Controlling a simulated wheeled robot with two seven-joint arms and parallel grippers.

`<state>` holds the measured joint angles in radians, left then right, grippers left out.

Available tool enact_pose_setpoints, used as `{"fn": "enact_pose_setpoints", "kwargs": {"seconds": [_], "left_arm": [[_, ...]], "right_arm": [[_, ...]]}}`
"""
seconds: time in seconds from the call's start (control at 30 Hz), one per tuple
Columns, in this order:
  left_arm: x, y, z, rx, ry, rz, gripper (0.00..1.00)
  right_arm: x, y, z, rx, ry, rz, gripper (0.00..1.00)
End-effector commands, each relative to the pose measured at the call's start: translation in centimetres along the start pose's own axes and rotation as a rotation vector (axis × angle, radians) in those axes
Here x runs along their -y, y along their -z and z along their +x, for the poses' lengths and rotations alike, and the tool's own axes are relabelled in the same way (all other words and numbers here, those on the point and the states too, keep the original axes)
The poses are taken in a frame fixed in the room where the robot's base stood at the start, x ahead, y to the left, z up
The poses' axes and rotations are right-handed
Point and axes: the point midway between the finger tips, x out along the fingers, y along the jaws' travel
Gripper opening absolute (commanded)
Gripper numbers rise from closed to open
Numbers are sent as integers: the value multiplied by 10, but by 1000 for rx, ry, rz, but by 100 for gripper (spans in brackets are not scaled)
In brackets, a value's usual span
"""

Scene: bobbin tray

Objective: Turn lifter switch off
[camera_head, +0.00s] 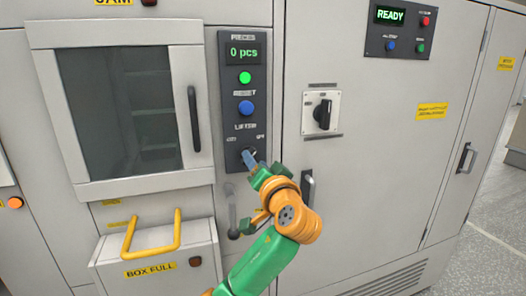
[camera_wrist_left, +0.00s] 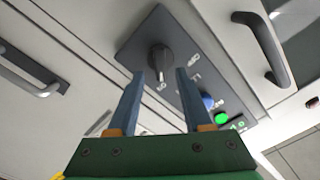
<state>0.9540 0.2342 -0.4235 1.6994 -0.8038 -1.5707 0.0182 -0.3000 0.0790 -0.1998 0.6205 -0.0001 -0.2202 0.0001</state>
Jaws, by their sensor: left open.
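The lifter switch is a black rotary knob (camera_wrist_left: 160,57) at the end of a dark control panel (camera_head: 228,74). In the head view the knob is mostly hidden behind my left gripper (camera_head: 250,159), which is at the lower part of the panel. In the left wrist view my left gripper (camera_wrist_left: 160,76) is open, its two blue-grey fingers either side of the line to the knob. The knob appears just beyond the fingertips, not clearly between them. I cannot tell whether they touch or which setting the knob points to. My right gripper is not in view.
A green button (camera_head: 245,77) and a blue button (camera_head: 246,107) sit above the switch. A windowed door with a black handle (camera_head: 194,118) is left of the panel. A black rotary switch (camera_head: 323,114) is to the right. A yellow-handled box (camera_head: 160,271) is below left.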

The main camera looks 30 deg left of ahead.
Motion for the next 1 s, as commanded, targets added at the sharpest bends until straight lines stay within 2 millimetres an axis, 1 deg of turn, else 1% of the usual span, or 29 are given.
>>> {"fn": "enact_pose_setpoints", "kwargs": {"seconds": [0.03, 0.1, 0.2, 0.3, 0.47, 0.5, 0.57, 0.6, 0.63, 0.67, 1.0], "left_arm": [[4, 2, 10, 4, 2, 4, 50], [3, 2, 22, 4, 0, 3, 50], [1, 1, 33, 3, -1, 3, 50], [0, 0, 36, 2, -3, 1, 50], [-1, -1, 36, 2, -4, 1, 50], [-1, -1, 36, 2, -4, 1, 39], [-1, -1, 36, 2, -4, 1, 23], [-1, -1, 36, 2, -4, 1, 12], [-1, -1, 36, 2, -4, 1, 4], [-1, -1, 36, 2, -4, 1, 0], [-2, -2, 36, 1, -3, -19, 0]], "right_arm": [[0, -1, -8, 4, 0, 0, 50], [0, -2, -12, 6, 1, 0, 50], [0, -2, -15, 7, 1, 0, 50], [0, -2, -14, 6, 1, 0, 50], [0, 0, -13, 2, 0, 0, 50], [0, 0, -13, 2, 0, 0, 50], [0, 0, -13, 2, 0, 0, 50], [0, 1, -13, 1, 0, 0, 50], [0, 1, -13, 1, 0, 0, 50], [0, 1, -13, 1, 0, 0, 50], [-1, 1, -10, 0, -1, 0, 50]]}}
